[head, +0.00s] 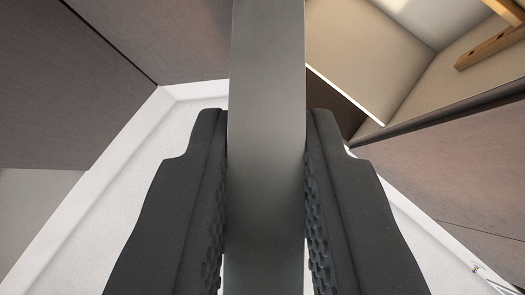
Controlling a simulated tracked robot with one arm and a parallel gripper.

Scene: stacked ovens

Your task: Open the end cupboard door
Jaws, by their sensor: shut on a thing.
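My gripper (266,200) is in the head view, with one black finger on each side of a flat grey bar (266,80). The ribbed pads press on the bar, and the fingers are shut on it. The bar looks like a door handle. It runs from the top edge down between the fingers, and both its ends are out of sight. Behind it is a pale surface with a white raised border (88,195). I cannot tell whether this is the end cupboard door. At upper right a beige cupboard-like interior (365,55) shows.
Brown panels stand at upper left (70,95) and at right (450,165). A wooden piece (490,47) shows at the upper right corner. A pale grey patch (35,215) lies at the left edge.

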